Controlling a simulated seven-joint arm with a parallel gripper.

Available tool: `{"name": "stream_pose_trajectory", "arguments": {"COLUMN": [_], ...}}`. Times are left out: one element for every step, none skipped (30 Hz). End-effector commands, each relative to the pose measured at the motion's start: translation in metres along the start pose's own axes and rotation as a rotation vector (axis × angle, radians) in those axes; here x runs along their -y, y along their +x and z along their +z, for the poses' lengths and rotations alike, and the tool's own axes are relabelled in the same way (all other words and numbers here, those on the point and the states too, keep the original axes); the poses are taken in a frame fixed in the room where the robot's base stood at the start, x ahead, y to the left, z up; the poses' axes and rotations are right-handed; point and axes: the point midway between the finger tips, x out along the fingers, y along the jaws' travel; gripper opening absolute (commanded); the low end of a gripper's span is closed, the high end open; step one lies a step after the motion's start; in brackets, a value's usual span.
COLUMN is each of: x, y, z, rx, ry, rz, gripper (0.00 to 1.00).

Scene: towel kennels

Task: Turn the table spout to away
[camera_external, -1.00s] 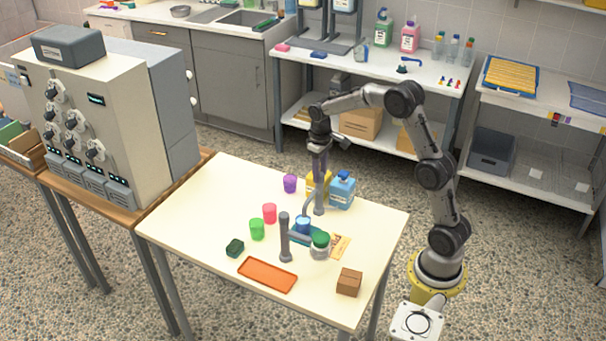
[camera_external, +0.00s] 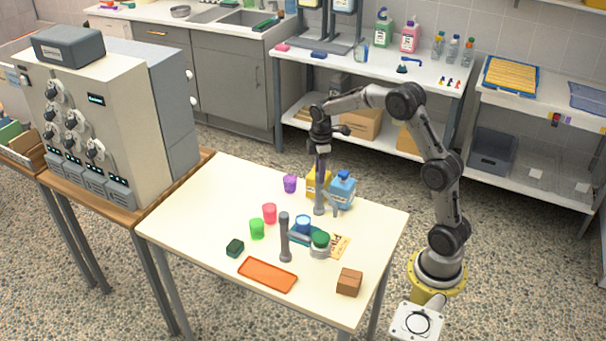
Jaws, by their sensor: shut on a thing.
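The table spout is a thin grey curved pipe (camera_external: 334,199) on a short grey post (camera_external: 319,208) near the back right of the cream table (camera_external: 190,215). Its curved end now points to the right, in front of the blue bottle (camera_external: 343,188). My gripper (camera_external: 321,177) comes down from above onto the top of the spout and is shut on it. The fingertips are small here, and the exact contact is hard to see.
A yellow bottle (camera_external: 312,184) stands close behind the spout. A blue cup (camera_external: 303,225), a green-lidded jar (camera_external: 320,245) and a grey post with an arm (camera_external: 285,240) stand in front.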

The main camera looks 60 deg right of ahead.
Motion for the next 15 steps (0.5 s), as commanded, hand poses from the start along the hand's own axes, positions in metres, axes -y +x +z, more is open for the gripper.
{"name": "stream_pose_trajectory", "arguments": {"x": [-0.0003, -0.0004, -0.0004, -0.0004, -0.0004, -0.0004, -0.0005, -0.0006, -0.0006, -0.0007, -0.0007, -0.0006, -0.0005, -0.0005, -0.0004], "y": [-0.0018, -0.0018, -0.0018, -0.0018, -0.0018, -0.0018, -0.0020, -0.0021, -0.0023, -0.0024, -0.0024, -0.0023, -0.0021, -0.0020, -0.0020], "z": [-0.0010, -0.0010, -0.0009, -0.0009, -0.0009, -0.0009, -0.0010, -0.0010, -0.0010, -0.0010, -0.0010, -0.0009, -0.0009, -0.0009, -0.0008], "rx": [-0.004, -0.005, -0.005, -0.005, -0.006, -0.006, -0.007, -0.007, -0.008, -0.008, -0.009, -0.009, -0.009, -0.009, -0.010], "ry": [-0.043, -0.072, -0.109, -0.138, -0.166, -0.203, -0.231, -0.259, -0.295, -0.322, -0.348, -0.382, -0.407, -0.430, -0.460], "rz": [0.003, 0.003, 0.003, 0.003, 0.003, 0.004, 0.004, 0.004, 0.005, 0.005, 0.005, 0.005, 0.005, 0.004, 0.004], "gripper": [0.00, 0.00, 0.00, 0.00, 0.00, 0.00, 0.00, 0.00, 0.00, 0.00, 0.00, 0.00, 0.00, 0.00, 0.00]}}
